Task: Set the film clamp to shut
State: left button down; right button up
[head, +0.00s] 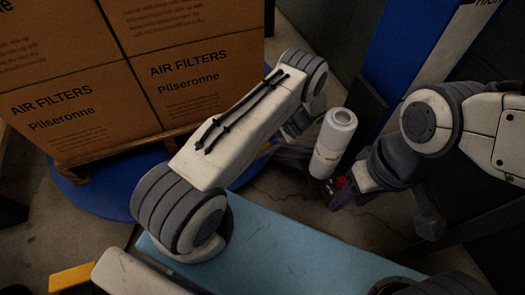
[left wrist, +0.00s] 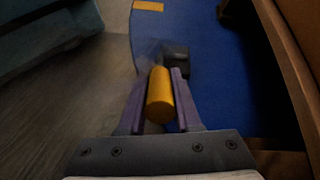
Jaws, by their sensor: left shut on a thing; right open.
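In the left wrist view, my left gripper (left wrist: 163,75) is shut on a yellow cylindrical handle (left wrist: 160,98), with a purple finger on each side. A dark block (left wrist: 175,60) lies just past the fingertips. I cannot tell for certain that the handle belongs to the film clamp. In the head view, a white film roll (head: 333,143) stands tilted right of my left arm. My left fingers are not clear there. My right gripper (head: 338,190) is open near the roll's lower end, by a small red part (head: 340,182). I cannot tell whether it touches the roll.
Stacked cardboard filter boxes (head: 75,115) stand on a wooden pallet (head: 125,146) over a round blue turntable (head: 100,196) at left. A blue column (head: 395,60) rises behind the roll. Bare floor (head: 290,195) shows between the turntable and my right arm.

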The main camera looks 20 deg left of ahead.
pick_arm(q)
jog(key=shift+w, duration=0.15)
jog(key=c, duration=0.6)
grip_release()
jog(key=shift+f, duration=0.1)
jog(key=p+v, duration=0.2)
jog(key=v, duration=0.5)
jog(key=shift+d, duration=0.2)
jog(key=shift+w+r, duration=0.15)
jog(key=shift+r, duration=0.1)
